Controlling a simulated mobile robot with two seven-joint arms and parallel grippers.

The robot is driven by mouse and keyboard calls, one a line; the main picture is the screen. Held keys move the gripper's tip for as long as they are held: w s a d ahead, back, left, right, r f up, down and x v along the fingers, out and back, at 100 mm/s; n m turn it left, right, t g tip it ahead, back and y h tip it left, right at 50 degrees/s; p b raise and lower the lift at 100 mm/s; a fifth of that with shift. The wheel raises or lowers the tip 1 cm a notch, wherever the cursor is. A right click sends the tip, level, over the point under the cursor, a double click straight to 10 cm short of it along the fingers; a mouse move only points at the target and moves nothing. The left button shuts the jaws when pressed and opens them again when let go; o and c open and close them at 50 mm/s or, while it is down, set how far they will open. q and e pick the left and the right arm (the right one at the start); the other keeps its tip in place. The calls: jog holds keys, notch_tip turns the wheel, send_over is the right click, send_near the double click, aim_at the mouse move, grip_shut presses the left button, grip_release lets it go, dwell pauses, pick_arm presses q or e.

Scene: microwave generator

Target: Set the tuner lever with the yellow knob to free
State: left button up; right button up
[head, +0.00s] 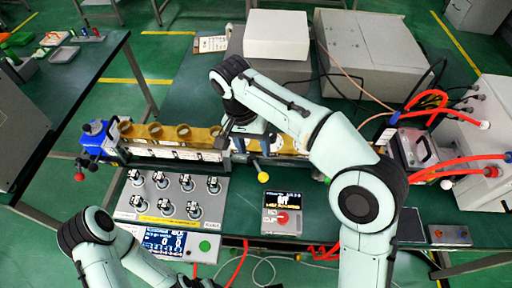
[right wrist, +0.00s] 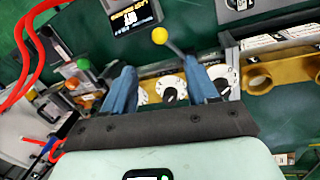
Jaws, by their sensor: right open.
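The yellow knob (head: 263,177) sits on a thin lever that sticks out from the front of the brass and grey waveguide bench (head: 180,153). My right gripper (head: 254,150) is over the bench, just behind the knob in the head view. In the right wrist view, the knob (right wrist: 159,35) and its lever lie beyond the two blue fingers (right wrist: 162,68). The fingers are apart, with white round dials showing between them. The gripper looks open and empty; contact with the lever cannot be told.
A grey panel with several switches (head: 172,203) and a display box with a red button (head: 282,213) stand in front of the bench. Red hoses (head: 430,103) run at the right. Large grey boxes (head: 368,52) stand behind. In the right wrist view, green and orange knobs (right wrist: 83,62) show at left.

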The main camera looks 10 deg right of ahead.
aim_at(262, 175)
jog(key=f+b, duration=0.1)
jog(key=f, duration=0.3)
jog(key=s+d+f, duration=0.1)
jog(key=f, duration=0.3)
jog(key=d+f+b, duration=0.1)
jog(key=f, duration=0.2)
jog(key=shift+s+f+b, duration=0.15)
jog(key=shift+f+b, duration=0.2)
jog(key=shift+f, duration=0.05)
jog(key=shift+d+f, duration=0.15)
jog(key=shift+f, duration=0.4)
